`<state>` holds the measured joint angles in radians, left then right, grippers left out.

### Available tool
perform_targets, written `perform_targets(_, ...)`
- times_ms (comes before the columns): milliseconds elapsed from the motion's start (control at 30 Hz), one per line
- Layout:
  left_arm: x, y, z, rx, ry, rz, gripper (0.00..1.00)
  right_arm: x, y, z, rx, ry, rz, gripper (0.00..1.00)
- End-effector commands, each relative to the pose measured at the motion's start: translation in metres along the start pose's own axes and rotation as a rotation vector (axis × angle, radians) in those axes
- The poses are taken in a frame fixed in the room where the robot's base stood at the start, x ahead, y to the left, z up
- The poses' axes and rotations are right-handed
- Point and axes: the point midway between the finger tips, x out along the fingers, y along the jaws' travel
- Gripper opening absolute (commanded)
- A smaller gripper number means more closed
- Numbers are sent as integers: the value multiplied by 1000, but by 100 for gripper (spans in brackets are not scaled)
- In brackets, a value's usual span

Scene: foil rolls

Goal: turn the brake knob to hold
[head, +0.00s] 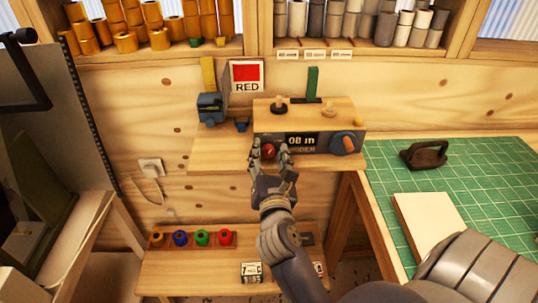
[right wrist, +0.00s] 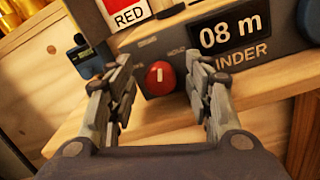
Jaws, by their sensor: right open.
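The brake knob (head: 269,152) is a round red knob low on the left of the grey winder's front face. In the right wrist view the knob (right wrist: 160,77) shows a short white mark that stands about upright in the picture. Small lettering beside it, at its upper right, seems to read HOLD. My right gripper (head: 269,145) is open in front of the winder. In the right wrist view its fingers (right wrist: 158,68) stand left and right of the knob, with gaps showing on both sides. My left gripper is not in view.
The winder (head: 262,140) has a display (head: 301,141) reading 08 m and a blue-and-orange knob (head: 344,143) at its right. A RED sign (head: 247,76) and a small blue device (head: 210,107) are at the left. A green mat (head: 470,180) lies at the right.

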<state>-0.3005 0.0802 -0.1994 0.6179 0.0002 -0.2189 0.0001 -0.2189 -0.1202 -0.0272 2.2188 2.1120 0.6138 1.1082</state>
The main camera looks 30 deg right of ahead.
Motion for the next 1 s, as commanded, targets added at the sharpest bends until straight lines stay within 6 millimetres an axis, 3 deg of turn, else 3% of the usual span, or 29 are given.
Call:
perform_targets(500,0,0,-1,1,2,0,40,1,28,82,4,-6,2,47)
perform_targets(667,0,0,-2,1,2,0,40,1,31,93,2,-4,2,47)
perform_targets(1000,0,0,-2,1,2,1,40,1,31,94,0,-1,1,47)
